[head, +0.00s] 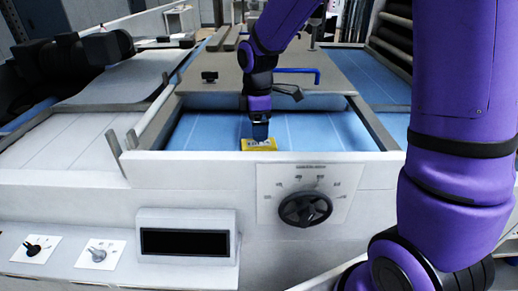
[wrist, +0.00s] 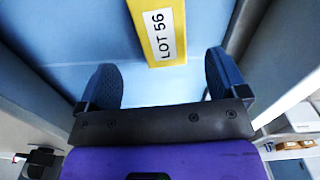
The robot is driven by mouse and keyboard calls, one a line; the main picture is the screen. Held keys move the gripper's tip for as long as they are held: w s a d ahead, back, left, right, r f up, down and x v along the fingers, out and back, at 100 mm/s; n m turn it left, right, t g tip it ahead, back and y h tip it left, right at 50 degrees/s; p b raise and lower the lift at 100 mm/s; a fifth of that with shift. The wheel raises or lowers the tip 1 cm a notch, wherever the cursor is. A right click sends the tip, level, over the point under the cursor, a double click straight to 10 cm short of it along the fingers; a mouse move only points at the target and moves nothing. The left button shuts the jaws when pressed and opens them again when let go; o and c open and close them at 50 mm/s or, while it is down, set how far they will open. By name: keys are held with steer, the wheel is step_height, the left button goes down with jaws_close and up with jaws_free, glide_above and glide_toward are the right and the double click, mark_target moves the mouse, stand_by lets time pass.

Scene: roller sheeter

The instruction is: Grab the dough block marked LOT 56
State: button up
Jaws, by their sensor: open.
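The dough block marked LOT 56 (wrist: 157,25) is yellow with a white label and lies on the blue belt (wrist: 90,30). It also shows in the head view (head: 259,145), just below my gripper (head: 260,130). In the wrist view my gripper (wrist: 165,85) is open, with one blue finger to each side of the block's line. The near end of the block reaches close to the space between the fingertips. Nothing is held. The far end of the block is cut off by the top of the wrist view.
A white front wall (head: 180,168) borders the belt, with a round black dial (head: 305,209) and a dark display (head: 185,242) below it. A grey cover (head: 300,72) lies behind the belt opening. The belt beside the block is clear.

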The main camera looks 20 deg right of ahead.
mark_target(259, 145)
steer(key=shift+s+f, duration=0.15)
steer(key=shift+f, duration=3.5)
steer(key=c, duration=1.2)
steer(key=shift+o, duration=0.2)
steer(key=shift+r, duration=0.15)
